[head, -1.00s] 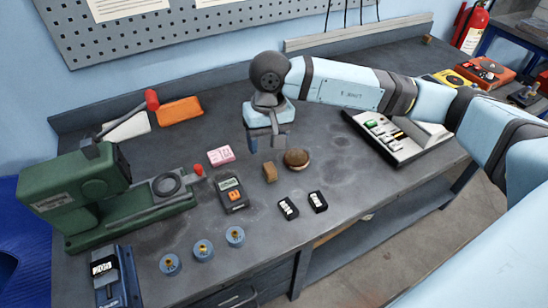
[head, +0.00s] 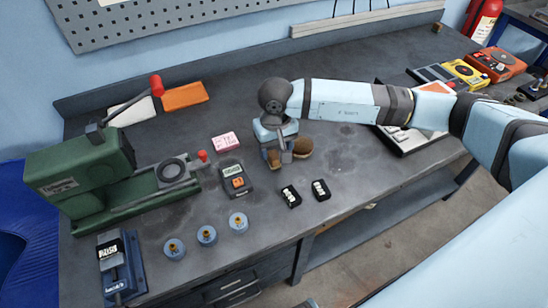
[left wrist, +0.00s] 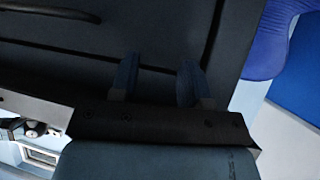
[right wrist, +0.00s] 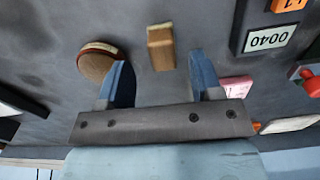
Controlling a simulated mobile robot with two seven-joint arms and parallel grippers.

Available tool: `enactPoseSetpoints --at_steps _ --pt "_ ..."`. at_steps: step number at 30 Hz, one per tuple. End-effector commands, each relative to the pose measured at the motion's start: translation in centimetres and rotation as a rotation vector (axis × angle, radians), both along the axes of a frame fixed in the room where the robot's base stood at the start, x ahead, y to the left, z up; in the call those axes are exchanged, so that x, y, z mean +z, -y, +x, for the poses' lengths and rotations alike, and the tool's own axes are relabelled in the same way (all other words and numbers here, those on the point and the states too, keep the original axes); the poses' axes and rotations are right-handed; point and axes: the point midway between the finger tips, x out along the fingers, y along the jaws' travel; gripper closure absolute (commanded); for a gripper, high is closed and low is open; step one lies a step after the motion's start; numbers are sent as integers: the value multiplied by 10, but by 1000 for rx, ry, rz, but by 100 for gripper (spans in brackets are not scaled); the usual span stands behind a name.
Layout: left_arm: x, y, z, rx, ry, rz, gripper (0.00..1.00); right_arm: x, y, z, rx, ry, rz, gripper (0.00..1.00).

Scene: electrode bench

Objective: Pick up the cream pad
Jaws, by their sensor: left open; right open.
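A flat cream-white pad (head: 132,111) lies at the back left of the bench, beside an orange pad (head: 184,96). A pale strip, likely the same pad, shows in the right wrist view (right wrist: 290,125). My right gripper (head: 280,158) is open and low over the bench, far from that pad. It is at a small tan block (head: 273,157), which stands ahead of and between its fingertips in the right wrist view (right wrist: 161,48). Contact cannot be told. My left gripper (left wrist: 157,65) is open and empty by the dark bench front.
A round brown piece (head: 303,147) is close beside my right gripper. A pink pad (head: 226,141), a meter (head: 236,182) and two small black boxes (head: 291,196) lie nearby. A green machine (head: 85,175) stands left.

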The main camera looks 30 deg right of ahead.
Motion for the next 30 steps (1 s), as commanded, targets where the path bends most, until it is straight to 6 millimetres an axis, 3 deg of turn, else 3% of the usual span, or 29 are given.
enactPoseSetpoints --at_steps 6,13,14,18,21,30 --pt "7 1 1 -2 12 1 57 -32 -3 2 -1 -3 -1 40" --pt "5 1 0 -3 9 3 57 -36 -3 3 0 -1 0 40" --pt "5 1 0 -3 8 3 57 -36 -3 3 -1 -1 0 43" --pt "4 1 0 -3 7 3 57 -36 -2 3 -1 -1 0 75" --pt "4 1 0 -3 6 3 57 -36 -2 3 -1 -1 0 94" --pt "4 0 0 -3 5 4 57 -34 -2 3 -1 0 0 94"
